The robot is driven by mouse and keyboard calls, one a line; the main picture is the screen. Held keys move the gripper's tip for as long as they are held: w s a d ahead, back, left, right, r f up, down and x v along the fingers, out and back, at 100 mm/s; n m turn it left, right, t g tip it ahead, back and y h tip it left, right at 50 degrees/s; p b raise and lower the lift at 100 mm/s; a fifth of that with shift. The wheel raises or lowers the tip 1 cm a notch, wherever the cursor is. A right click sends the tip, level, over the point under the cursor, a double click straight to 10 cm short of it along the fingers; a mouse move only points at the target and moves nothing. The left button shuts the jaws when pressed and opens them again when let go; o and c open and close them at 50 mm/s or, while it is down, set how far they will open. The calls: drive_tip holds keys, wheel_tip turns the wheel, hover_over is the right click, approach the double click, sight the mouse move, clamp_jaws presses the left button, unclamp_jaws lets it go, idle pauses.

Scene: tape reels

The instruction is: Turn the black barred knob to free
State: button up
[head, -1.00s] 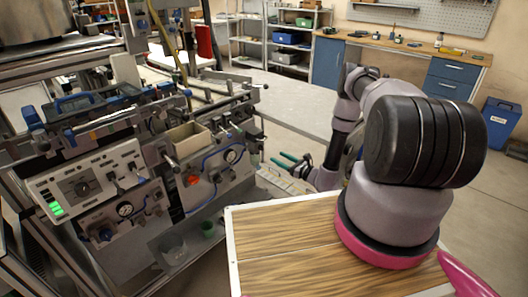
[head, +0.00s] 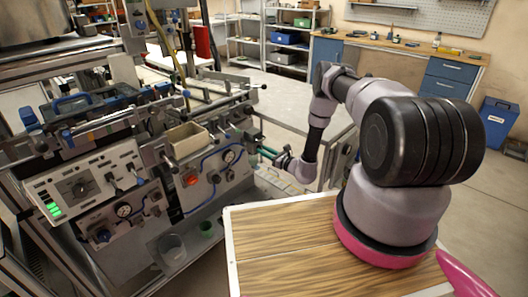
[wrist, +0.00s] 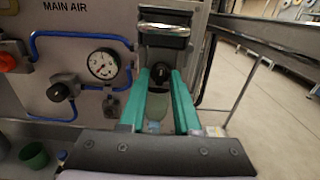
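A small black knob (wrist: 160,74) sits on the machine's right-hand end in the wrist view, below a shiny metal handle. My gripper (wrist: 160,78) is open, with one teal finger on each side of the knob; I cannot tell whether either touches it. In the head view my gripper (head: 261,152) reaches the machine's right end from the right, and the knob there is too small to make out.
A pressure gauge (wrist: 103,63), a dark round valve (wrist: 58,91) and blue tubing lie left of the fingers. A red knob (wrist: 8,62) is further left. A green cup (wrist: 34,155) stands low left. Open floor and a metal rail (wrist: 265,42) lie right.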

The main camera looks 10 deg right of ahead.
clamp_jaws()
drive_tip(key=shift+s+m, duration=0.1)
drive_tip(key=shift+m, duration=8.9)
drive_tip(key=o, duration=0.7)
unclamp_jaws()
